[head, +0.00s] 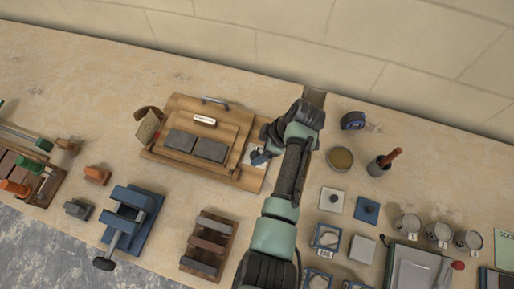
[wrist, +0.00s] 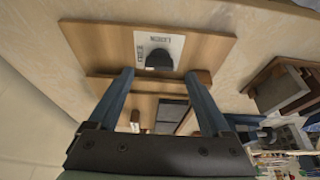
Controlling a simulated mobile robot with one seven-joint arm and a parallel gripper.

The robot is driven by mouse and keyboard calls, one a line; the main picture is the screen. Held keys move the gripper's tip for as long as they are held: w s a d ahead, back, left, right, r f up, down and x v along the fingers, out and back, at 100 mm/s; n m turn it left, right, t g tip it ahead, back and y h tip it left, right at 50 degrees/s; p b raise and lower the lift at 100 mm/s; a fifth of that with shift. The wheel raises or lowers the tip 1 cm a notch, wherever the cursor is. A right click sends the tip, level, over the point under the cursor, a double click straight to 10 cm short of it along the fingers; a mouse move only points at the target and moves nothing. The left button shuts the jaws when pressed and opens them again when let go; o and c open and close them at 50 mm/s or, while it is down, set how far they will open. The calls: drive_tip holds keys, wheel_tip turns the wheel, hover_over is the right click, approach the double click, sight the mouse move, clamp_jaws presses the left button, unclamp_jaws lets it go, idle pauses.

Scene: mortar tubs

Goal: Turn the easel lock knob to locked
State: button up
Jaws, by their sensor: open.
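The wooden easel (head: 182,106) lies on the bench left of my arm, with a white label plate (head: 247,153) at its right end. In the wrist view, the dark rounded lock knob (wrist: 158,61) sits on this white plate (wrist: 177,44). Small lettering on the plate seems to read LOCKED and FREE; the knob's pointing direction is unclear. My gripper (wrist: 158,75) is open, its two blue fingers spread to either side of the knob's line, with no visible contact.
Two grey slabs (head: 210,150) rest on the easel. A tape measure (head: 353,120), a bowl (head: 341,159) and a cup with a red-handled tool (head: 378,168) stand right of my arm. A blue clamp-like block (head: 133,197) and a rack (head: 198,254) stand in front.

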sight(255, 153)
drive_tip(key=shift+x, duration=1.6)
clamp_jaws()
